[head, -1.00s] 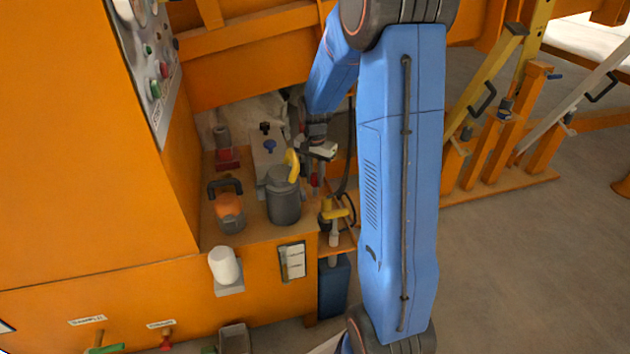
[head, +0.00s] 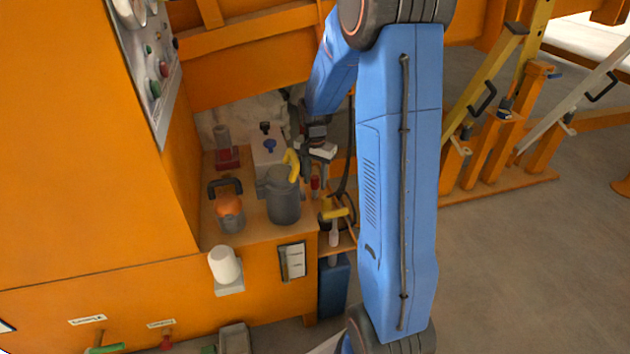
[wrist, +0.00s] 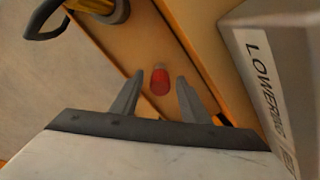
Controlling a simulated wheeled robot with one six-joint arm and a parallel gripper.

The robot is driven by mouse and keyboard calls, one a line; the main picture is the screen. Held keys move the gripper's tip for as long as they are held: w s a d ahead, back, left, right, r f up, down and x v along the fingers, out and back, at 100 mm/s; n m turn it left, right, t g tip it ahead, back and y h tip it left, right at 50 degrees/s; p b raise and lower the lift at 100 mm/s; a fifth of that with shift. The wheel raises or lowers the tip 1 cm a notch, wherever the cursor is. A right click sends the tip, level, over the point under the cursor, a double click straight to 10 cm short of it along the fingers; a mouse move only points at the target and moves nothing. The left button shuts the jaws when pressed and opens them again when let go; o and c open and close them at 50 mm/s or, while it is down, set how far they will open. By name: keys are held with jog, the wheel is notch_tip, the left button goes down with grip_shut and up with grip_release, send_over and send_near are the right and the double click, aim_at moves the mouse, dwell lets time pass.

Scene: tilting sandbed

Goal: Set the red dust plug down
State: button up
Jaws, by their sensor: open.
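The red dust plug (wrist: 160,80) stands on a narrow orange ledge in the wrist view, between the two fingertips in the picture. It has a paler top end. My gripper (head: 311,170) is open, with a finger on each side of the plug and gaps showing on both sides. In the head view, a small red plug (head: 315,183) shows just below the fingers, to the right of the grey jug. The exact height of the fingers above the ledge is hard to tell.
A grey jug (head: 283,198) with a yellow handle stands close left of my gripper. An orange-topped container (head: 230,212) and a white cup (head: 224,264) are further left. A yellow-handled tool (head: 334,214) is below right. A "LOWERING" label (wrist: 262,85) stands at right.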

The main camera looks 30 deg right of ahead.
notch_tip(320, 180, up, 12)
jog(key=shift+f, duration=0.2)
dwell(0.7)
